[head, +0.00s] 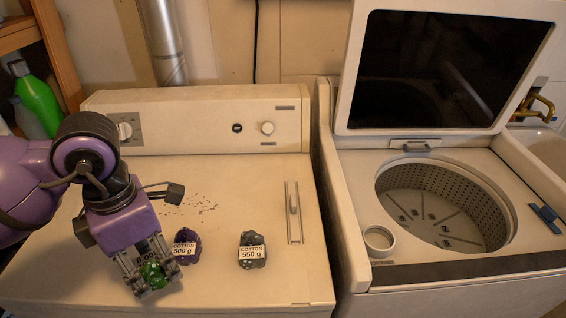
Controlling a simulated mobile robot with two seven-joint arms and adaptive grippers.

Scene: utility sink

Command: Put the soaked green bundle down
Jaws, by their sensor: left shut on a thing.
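My left gripper (152,277) comes in from the left and is shut on the green bundle (153,274). The gripper points down over the front left of the cream machine top (225,288). The fingers hide part of the bundle, and a partly covered white label shows between them. I cannot tell whether the bundle touches the surface. A purple bundle (186,258) labelled "COTTON 500 g" lies just right of the gripper. A dark grey bundle (252,262) labelled "COTTON 550 g" lies farther right. My right gripper is not in view.
A top-loading washer (350,225) stands at right, its lid (346,110) up and its drum (440,205) showing no load. A white cup (379,239) sits at its front left corner. Dark specks dot the middle top.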

